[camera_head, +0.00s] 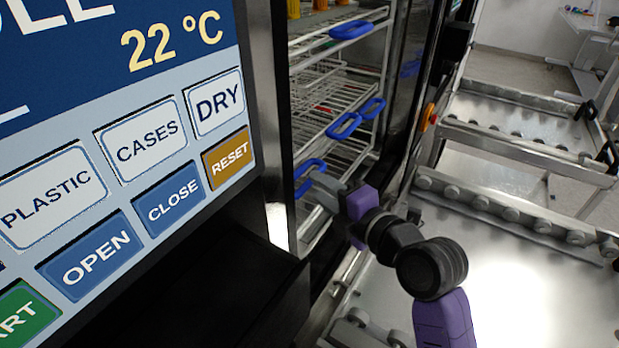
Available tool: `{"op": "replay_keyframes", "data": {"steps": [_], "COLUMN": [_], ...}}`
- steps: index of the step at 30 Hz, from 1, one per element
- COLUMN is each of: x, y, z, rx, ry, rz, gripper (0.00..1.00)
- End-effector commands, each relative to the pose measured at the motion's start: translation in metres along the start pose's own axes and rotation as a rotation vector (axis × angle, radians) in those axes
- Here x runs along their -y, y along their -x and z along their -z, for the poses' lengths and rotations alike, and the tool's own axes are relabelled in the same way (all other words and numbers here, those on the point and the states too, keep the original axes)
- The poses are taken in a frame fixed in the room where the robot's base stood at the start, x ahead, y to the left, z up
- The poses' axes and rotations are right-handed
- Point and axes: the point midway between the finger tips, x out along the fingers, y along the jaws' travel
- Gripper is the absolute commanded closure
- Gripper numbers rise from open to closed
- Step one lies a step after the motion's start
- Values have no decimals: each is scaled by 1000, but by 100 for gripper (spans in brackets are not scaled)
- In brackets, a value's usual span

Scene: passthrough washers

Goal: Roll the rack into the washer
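The wire rack (326,95) has several metal shelves and blue handles. It stands in the washer's (283,120) opening, just right of the control panel, and how deep it sits cannot be told. A blue handle (345,126) is at mid height and another (309,171) is lower at the left. My gripper (318,187), grey with a purple body behind it, is at the lower left handle. The fingers overlap the handle's lower edge in the picture. Whether they touch or grip it is unclear.
The control panel (110,150) fills the left, with OPEN and CLOSE buttons. A metal trolley with a roller rail (515,213) stands at the right, its flat top (520,300) bare. An orange button (429,117) is on the frame between. Open floor lies beyond.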

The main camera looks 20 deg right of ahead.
Motion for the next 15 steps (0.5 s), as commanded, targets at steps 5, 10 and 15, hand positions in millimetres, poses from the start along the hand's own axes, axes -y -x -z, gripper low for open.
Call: {"op": "replay_keyframes", "data": {"steps": [5,10,15], "x": [-2,-1,0], "y": [-27,-42,-46], "z": [-1,0,0], "rx": [1,1,2], "ry": [-1,-2,-1], "rz": [0,0,0], "gripper": [64,64,64]}}
